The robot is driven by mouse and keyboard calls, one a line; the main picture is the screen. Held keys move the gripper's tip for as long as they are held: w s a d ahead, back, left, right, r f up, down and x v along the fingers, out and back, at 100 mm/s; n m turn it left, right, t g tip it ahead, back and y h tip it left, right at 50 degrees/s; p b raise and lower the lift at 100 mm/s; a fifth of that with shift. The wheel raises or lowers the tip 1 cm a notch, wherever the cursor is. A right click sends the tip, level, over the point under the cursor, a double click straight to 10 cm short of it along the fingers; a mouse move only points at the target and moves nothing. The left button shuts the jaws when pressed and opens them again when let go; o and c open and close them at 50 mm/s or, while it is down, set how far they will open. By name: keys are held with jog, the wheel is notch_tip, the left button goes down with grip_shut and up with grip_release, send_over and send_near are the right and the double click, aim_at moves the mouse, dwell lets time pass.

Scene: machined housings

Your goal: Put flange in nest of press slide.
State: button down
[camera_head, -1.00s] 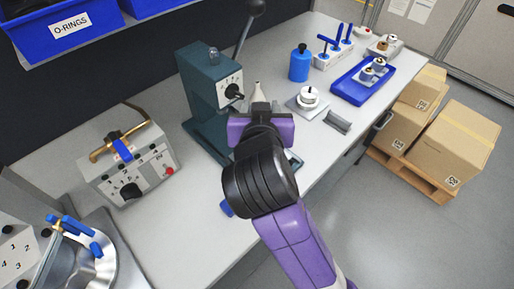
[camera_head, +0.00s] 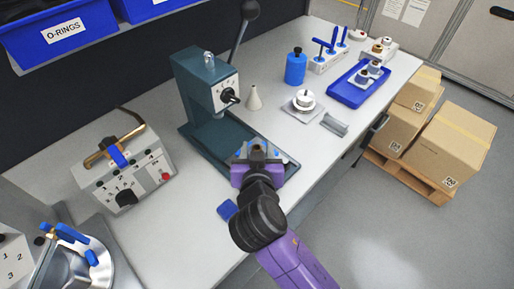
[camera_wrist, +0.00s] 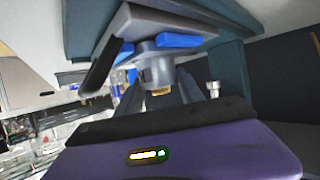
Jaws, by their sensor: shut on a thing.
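The teal press (camera_head: 207,85) stands mid-bench in the head view, with its base (camera_head: 205,133) reaching forward. My gripper (camera_head: 258,148) is at the front end of that base, below and in front of the press head. In the wrist view my gripper (camera_wrist: 160,82) is shut on the flange (camera_wrist: 155,66), a grey round metal piece with a brass-coloured part at its end. Beyond it is a grey plate of the press slide (camera_wrist: 150,20) with blue pads (camera_wrist: 180,40). I cannot tell whether the flange touches the nest. In the head view my gripper mostly hides the slide.
A control box (camera_head: 125,170) with a brass handle is on the left. A pale cone (camera_head: 253,97), a blue bottle (camera_head: 296,67), a white round part on a plate (camera_head: 303,100) and a blue tray (camera_head: 345,94) stand right of the press.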

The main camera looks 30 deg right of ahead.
jog(key=shift+f, duration=0.1)
jog(key=c, duration=0.7)
grip_release()
jog(key=shift+c, duration=0.2)
jog(key=shift+s+a+r, duration=0.1)
jog(key=shift+r, duration=0.1)
jog(key=b+v, duration=0.1)
jog(key=v, duration=1)
jog(key=shift+s, duration=0.3)
jog(key=shift+a+r, duration=0.1)
jog(key=shift+a, duration=0.05)
